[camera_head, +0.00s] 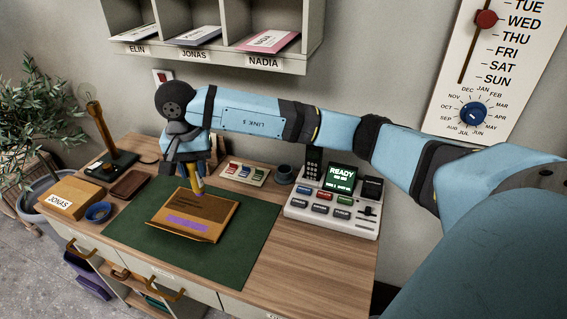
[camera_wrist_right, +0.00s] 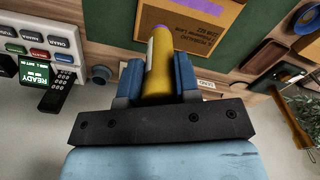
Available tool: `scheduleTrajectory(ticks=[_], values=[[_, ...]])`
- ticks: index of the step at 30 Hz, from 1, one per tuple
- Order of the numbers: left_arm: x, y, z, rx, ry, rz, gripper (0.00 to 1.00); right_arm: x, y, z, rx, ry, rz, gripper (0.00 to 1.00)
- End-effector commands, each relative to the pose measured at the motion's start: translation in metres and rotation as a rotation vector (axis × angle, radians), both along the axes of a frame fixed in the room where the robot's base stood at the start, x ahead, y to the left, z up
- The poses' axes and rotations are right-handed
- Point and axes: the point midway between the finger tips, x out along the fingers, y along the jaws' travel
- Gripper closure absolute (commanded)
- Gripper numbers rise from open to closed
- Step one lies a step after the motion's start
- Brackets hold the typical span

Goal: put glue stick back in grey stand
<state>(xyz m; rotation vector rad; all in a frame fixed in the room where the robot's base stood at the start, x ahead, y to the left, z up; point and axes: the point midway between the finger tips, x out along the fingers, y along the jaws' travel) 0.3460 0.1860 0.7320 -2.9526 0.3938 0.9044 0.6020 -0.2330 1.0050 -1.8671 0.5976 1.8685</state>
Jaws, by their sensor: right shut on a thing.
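My right gripper (camera_head: 194,174) points down over the desk and is shut on the yellow glue stick (camera_head: 198,187). In the right wrist view the glue stick (camera_wrist_right: 158,68) sits between the two blue fingers, with a purple tip at its far end. It is above the brown cardboard piece (camera_head: 196,222) with printed text and a purple glue strip, which lies on the green mat; whether the tip touches it I cannot tell. My left gripper is not in view.
A white console (camera_head: 330,215) with buttons and a READY screen stands at right. A small tray (camera_head: 243,174) and a dark cup (camera_head: 284,175) are at the back. The green mat's (camera_head: 235,260) front is clear.

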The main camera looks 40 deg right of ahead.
Motion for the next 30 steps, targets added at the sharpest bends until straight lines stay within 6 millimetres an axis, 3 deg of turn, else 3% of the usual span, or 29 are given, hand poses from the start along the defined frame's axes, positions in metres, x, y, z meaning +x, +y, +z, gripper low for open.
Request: scheduleTrajectory(ticks=[1,6,10,12,15,20,30], values=[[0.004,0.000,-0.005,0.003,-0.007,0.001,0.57,0.007,-0.037,-0.016,-0.002,0.006,-0.105,0.94],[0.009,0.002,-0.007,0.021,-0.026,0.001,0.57,0.017,-0.146,-0.043,-0.003,0.004,-0.410,0.94],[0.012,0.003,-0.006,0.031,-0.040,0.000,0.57,0.014,-0.212,-0.056,-0.003,0.001,-0.585,0.94],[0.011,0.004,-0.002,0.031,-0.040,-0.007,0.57,0.013,-0.235,-0.046,0.000,-0.002,-0.638,0.94],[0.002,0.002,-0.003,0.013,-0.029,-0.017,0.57,0.012,-0.260,-0.040,-0.001,-0.001,-0.690,0.94],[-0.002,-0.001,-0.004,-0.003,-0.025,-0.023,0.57,0.010,-0.280,-0.037,0.000,0.000,-0.731,0.94],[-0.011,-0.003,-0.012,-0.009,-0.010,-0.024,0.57,0.009,-0.282,-0.091,0.001,0.002,-0.737,0.94]])
